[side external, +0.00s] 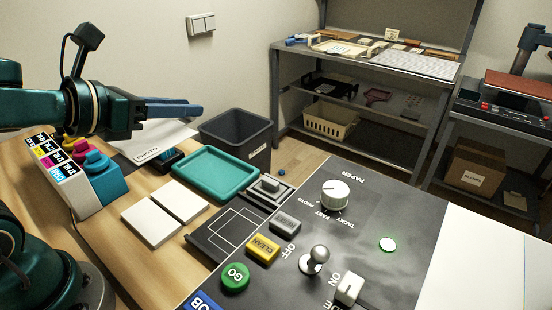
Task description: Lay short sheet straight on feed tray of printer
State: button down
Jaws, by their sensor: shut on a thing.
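My gripper (188,108), with blue fingers, is at the upper left above the wooden table. It is shut, with its fingers close together. A white sheet (172,135) shows just below and behind the fingers; the grip itself is hidden. A PHOTO label (148,153) shows at its lower edge. The printer (400,215) is a dark panel with knobs and buttons at the right. A dark plate with white outlines, apparently the feed tray (208,240), lies at its left side, with a grey block (264,188) at its far end. No sheet shows on that plate.
Two white square pads (150,222) (181,201) and an empty teal tray (215,172) lie between my gripper and the printer. Ink bottles (85,165) stand at left. A dark bin (238,135) stands behind.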

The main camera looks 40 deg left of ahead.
jog(key=shift+w+d+r, duration=0.3)
jog(key=shift+d+r, duration=0.1)
jog(key=r+n+y, duration=0.1)
jog(key=w+r+n+y, duration=0.1)
jog(key=r, duration=0.1)
jog(key=shift+d, duration=0.1)
jog(key=shift+s+a+n+y, duration=0.1)
jog(key=shift+a+n+y, duration=0.25)
jog(key=shift+y, duration=0.25)
jog(key=s+a+f+n+g+y, duration=0.3)
jog(key=a+f+n+g+y, duration=0.2)
jog(key=a+f+n+g, duration=0.1)
jog(key=s+a+f+n+g+y, duration=0.3)
jog(key=a+f+n+g+y, duration=0.2)
jog(key=f+n+g, duration=0.2)
jog(key=shift+s+a+f+n+g, duration=0.25)
jog(key=shift+a+f+n+g, duration=0.15)
jog(key=shift+n, duration=0.85)
jog(key=shift+f, duration=4.85)
